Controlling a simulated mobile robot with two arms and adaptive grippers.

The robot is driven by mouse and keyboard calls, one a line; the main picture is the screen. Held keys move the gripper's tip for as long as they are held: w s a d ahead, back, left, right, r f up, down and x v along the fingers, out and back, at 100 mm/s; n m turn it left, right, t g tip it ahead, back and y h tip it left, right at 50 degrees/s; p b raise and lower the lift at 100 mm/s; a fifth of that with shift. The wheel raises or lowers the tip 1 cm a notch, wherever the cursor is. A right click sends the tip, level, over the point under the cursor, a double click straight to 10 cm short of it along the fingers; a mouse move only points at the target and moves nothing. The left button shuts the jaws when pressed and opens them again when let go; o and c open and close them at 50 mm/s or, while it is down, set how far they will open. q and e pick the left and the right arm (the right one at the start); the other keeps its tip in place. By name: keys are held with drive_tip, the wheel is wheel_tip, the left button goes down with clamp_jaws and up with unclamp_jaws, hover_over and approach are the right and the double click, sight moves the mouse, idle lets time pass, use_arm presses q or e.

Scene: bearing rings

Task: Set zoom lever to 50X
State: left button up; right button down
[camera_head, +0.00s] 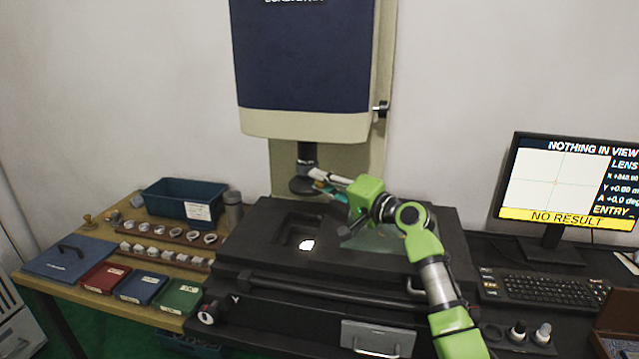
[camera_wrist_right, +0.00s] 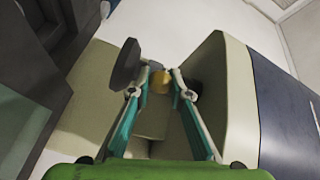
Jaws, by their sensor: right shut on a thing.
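The measuring machine's dark lens barrel (camera_head: 307,153) hangs under its blue and cream head, with a wider dark disc at its lower end. My right gripper (camera_head: 314,178) reaches in from the right beside the barrel. The dark disc (camera_wrist_right: 126,64) is just left of the fingers there. The lever's scale marks cannot be read. My left gripper is out of view.
Below is the black stage (camera_head: 262,226) with a lit opening. The monitor (camera_head: 565,180) at right reads NOTHING IN VIEW and NO RESULT. A wooden side table at left holds a blue bin (camera_head: 186,209), coloured trays and rows of rings. A keyboard (camera_head: 545,289) lies at right.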

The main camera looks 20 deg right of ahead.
drive_tip(key=shift+d+r, duration=0.15)
drive_tip(key=shift+d, duration=0.2)
drive_tip(key=c, duration=2.1)
unclamp_jaws()
drive_tip(key=shift+o, duration=1.3)
drive_tip(key=shift+w+d+f, duration=0.1)
drive_tip(key=shift+f, duration=0.1)
drive_tip(key=shift+s, duration=0.45)
drive_tip(key=v, duration=1.1)
drive_tip(key=shift+s+d, duration=0.1)
drive_tip(key=shift+d, duration=0.1)
